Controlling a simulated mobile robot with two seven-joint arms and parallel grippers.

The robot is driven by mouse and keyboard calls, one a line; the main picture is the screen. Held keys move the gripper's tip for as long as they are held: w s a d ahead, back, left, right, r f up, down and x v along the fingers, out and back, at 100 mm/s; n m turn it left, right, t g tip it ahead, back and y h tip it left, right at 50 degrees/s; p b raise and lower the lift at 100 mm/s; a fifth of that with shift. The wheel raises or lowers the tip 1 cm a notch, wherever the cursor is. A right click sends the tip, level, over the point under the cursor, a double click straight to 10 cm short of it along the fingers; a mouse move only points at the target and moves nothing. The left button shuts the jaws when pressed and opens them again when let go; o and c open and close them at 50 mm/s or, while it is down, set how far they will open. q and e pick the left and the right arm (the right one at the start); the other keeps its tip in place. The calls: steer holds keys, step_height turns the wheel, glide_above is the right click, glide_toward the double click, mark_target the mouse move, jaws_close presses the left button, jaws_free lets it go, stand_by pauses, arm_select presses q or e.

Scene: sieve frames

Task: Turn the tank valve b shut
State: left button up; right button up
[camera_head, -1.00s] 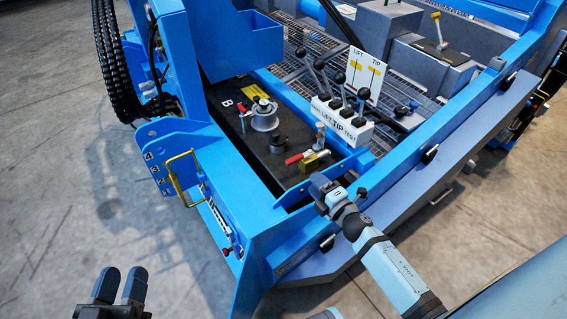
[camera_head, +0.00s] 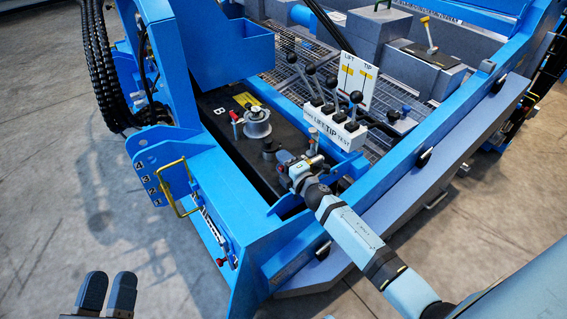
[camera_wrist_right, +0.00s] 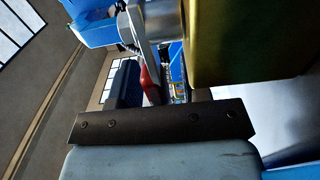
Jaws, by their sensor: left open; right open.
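The black tank (camera_head: 235,145) marked B sits inside the blue frame. In the earlier head view a brass valve with a red lever is on its near right corner; my right gripper (camera_head: 290,164) now covers that spot. In the right wrist view the brass body (camera_wrist_right: 245,40) is large and close at the upper right, and the red lever (camera_wrist_right: 150,84) shows left of it, beyond a dark bar of my gripper. My right gripper is open; whether it touches the lever cannot be told. My left gripper (camera_head: 107,292) is open and empty at the bottom left, over the floor.
A grey round cap (camera_head: 257,122), a small red-handled fitting (camera_head: 236,118) and a black knob (camera_head: 269,147) stand on the tank. A white lever block (camera_head: 333,130) with several black-knobbed levers is close behind my right gripper. Blue frame rails (camera_head: 240,225) border the tank.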

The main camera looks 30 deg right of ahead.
jaws_close()
steer(key=shift+s, duration=0.1)
